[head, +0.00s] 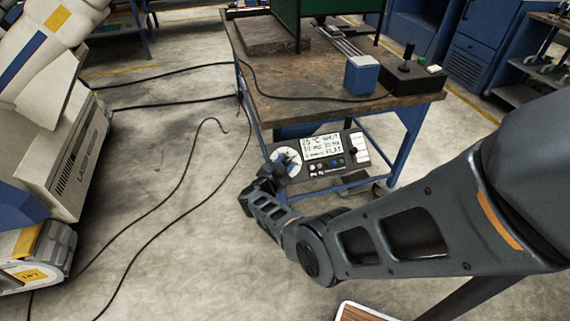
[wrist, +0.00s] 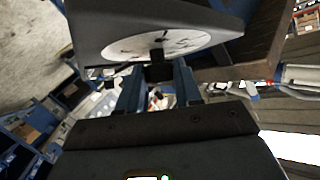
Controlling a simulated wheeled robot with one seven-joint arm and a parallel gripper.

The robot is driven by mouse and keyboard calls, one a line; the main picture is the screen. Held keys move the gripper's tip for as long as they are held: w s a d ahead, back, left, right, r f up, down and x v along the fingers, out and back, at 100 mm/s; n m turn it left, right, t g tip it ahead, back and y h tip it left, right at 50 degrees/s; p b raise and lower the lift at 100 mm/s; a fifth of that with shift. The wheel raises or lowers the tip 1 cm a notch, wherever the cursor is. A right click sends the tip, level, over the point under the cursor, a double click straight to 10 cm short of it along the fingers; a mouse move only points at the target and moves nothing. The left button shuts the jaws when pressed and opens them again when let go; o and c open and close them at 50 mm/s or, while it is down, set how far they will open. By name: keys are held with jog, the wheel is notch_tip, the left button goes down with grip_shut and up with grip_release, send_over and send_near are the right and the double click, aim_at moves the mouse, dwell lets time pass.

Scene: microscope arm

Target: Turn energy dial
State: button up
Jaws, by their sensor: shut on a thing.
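The control panel (head: 352,139) hangs at the front of the workbench, with a lit display, several coloured buttons and a round white dial face (head: 289,153) at its left end. In the wrist view the white dial face (wrist: 195,42) is at the top, with dark markings. A small black knob (wrist: 158,57) sticks out from it. My gripper (head: 283,167) is at the dial and covers part of its face in the head view. In the wrist view the two blue fingers of my gripper (wrist: 157,76) are shut on the black knob. The dial's exact setting is unreadable.
The workbench (head: 330,100) carries a blue box (head: 362,75) and a black joystick box (head: 413,79). Black cables (head: 150,185) lie on the floor at left. A white laser machine (head: 60,130) stands far left. Open floor lies between them.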

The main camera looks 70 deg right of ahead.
jog(key=o, duration=1)
jog(key=shift+o, duration=0.2)
jog(key=a+r+p, duration=0.1)
jog(key=a+p, duration=0.1)
jog(key=a, duration=0.5)
jog(key=shift+a+r, duration=0.2)
jog(key=shift+a, duration=0.1)
